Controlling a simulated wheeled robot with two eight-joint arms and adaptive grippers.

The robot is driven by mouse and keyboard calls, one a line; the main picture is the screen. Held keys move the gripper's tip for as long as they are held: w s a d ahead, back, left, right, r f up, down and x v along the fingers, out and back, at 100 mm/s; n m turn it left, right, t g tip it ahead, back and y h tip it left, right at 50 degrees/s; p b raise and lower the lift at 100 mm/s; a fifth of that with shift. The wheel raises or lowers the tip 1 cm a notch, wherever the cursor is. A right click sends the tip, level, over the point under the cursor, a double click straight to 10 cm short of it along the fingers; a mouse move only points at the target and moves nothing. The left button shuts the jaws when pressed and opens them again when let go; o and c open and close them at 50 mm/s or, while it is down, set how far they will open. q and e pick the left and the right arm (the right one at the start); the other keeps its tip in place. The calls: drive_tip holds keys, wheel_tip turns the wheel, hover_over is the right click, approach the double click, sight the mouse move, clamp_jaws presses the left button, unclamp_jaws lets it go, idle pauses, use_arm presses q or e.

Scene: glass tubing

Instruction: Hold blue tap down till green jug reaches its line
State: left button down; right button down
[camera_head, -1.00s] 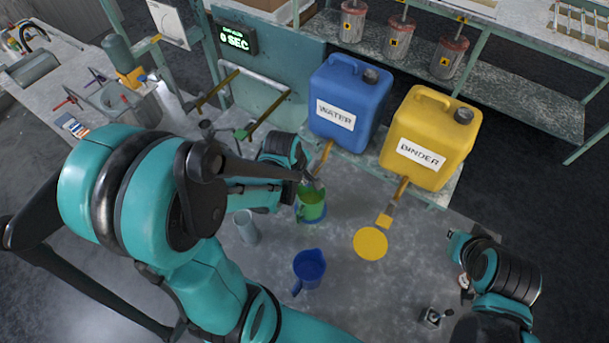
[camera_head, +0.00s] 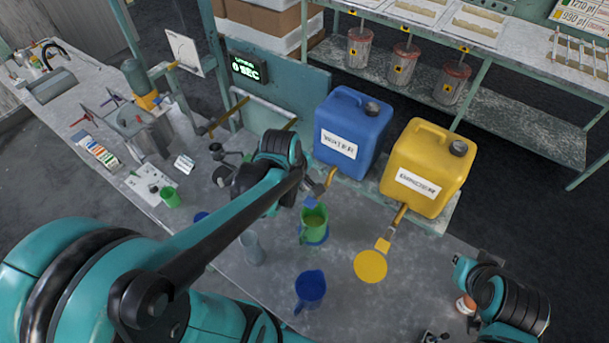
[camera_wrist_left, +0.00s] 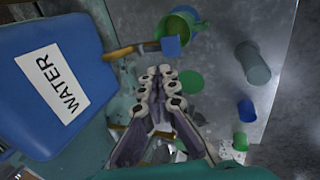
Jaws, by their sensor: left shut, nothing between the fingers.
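The blue water container (camera_head: 352,125) has a brown pipe ending in the blue tap (camera_head: 311,203), whose square paddle also shows in the left wrist view (camera_wrist_left: 171,46). The green jug (camera_head: 314,221) stands upright below the tap on a blue disc; it shows in the left wrist view (camera_wrist_left: 188,20), partly behind the tap. Its fill line and level cannot be made out. My left gripper (camera_head: 314,189) is shut and empty beside the tap; its fingertips (camera_wrist_left: 160,72) lie just short of the paddle, contact unclear. My right gripper (camera_head: 462,268) is far right, away from the jug.
The yellow binder container (camera_head: 429,168) stands right of the water one, above a yellow disc (camera_head: 370,266). A blue jug (camera_head: 310,287) and a grey cylinder (camera_head: 252,248) stand on the table nearby. A display (camera_head: 245,69) reads 0 SEC.

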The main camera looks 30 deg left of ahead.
use_arm(q)
drive_tip(key=v, duration=0.3)
drive_tip(key=shift+w+d+r, duration=0.1)
drive_tip(key=shift+w, duration=0.2)
idle(0.3)
